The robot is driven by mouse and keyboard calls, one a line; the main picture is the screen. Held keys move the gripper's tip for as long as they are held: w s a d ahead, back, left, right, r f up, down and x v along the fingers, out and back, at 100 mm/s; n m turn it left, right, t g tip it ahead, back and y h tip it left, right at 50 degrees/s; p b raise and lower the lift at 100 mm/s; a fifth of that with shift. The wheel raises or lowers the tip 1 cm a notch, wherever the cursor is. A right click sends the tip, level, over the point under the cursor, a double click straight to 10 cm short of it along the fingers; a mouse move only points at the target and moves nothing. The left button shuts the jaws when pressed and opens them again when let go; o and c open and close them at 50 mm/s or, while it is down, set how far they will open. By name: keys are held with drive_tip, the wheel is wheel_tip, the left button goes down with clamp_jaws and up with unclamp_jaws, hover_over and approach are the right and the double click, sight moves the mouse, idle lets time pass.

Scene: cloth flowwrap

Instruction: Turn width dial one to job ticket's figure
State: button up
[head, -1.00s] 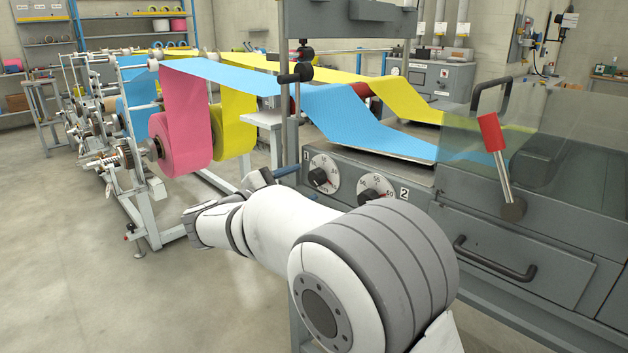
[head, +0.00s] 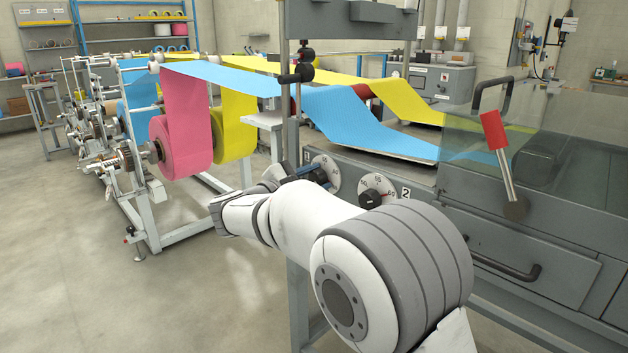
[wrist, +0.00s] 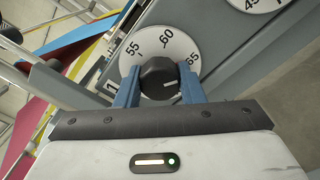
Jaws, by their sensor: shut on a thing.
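Width dial one is a round white dial (wrist: 178,45) on the grey machine front, with figures 55, 60 and 65 showing in the wrist view. Its black knob (wrist: 157,75) sits between the two blue fingers of my gripper (wrist: 160,92), which is shut on it. A white mark on the knob points to the right, on the 65 side; its exact reading is partly hidden by the finger. In the head view my gripper (head: 312,173) reaches dial one (head: 330,165), partly covering it. I cannot make out a job ticket's figure.
Dial two (head: 377,190) is close to the right of dial one, beside a plate marked 2 (head: 405,193). A red-handled lever (head: 493,130) and a drawer handle (head: 500,265) are farther right. Blue film (head: 360,120) runs above the dials.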

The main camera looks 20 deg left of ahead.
drive_tip(key=c, duration=0.4)
drive_tip(key=shift+r+p, duration=0.15)
drive_tip(key=shift+p, duration=0.4)
drive_tip(key=shift+r+n+p, duration=0.15)
drive_tip(key=shift+n+p, duration=0.45)
drive_tip(key=shift+p, duration=0.45)
drive_tip(key=n+p, duration=0.3)
drive_tip(key=p, duration=0.3)
drive_tip(key=shift+r+p, duration=0.15)
drive_tip(key=shift+p, duration=0.25)
drive_tip(key=n+p, duration=0.4)
drive_tip(key=p, duration=0.2)
drive_tip(key=n+p, duration=0.2)
drive_tip(key=p, duration=0.1)
drive_tip(key=shift+f+n+p, duration=0.4)
drive_tip(key=shift+n+p, duration=0.3)
drive_tip(key=shift+p, duration=0.2)
drive_tip(key=shift+f, duration=0.1)
